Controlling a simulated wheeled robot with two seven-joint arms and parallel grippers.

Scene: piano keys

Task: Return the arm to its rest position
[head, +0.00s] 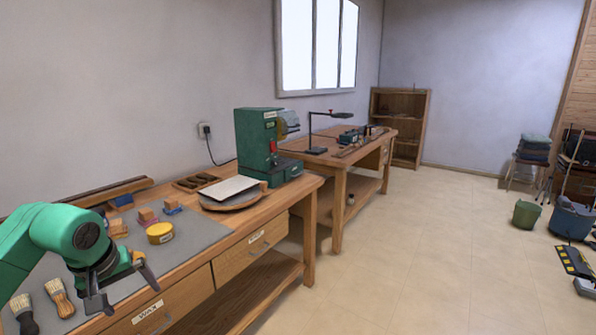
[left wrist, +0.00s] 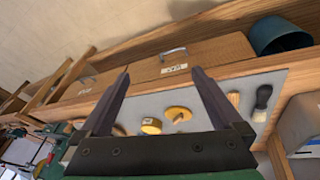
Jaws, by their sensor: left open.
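My left arm (head: 40,240) is green and reaches in from the left of the head view, over the near workbench. My left gripper (head: 125,290) is dark, with its two fingers spread apart and nothing between them. It hangs near the bench's front edge, above the drawer labelled WAX (head: 148,314). My right gripper shows in neither view.
The grey mat (head: 195,236) holds a yellow tin (head: 160,233), small blocks (head: 147,215) and two brushes (head: 58,297). A green machine (head: 258,140) and a round board (head: 232,201) stand farther along the bench. Open floor (head: 430,240) lies to the right.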

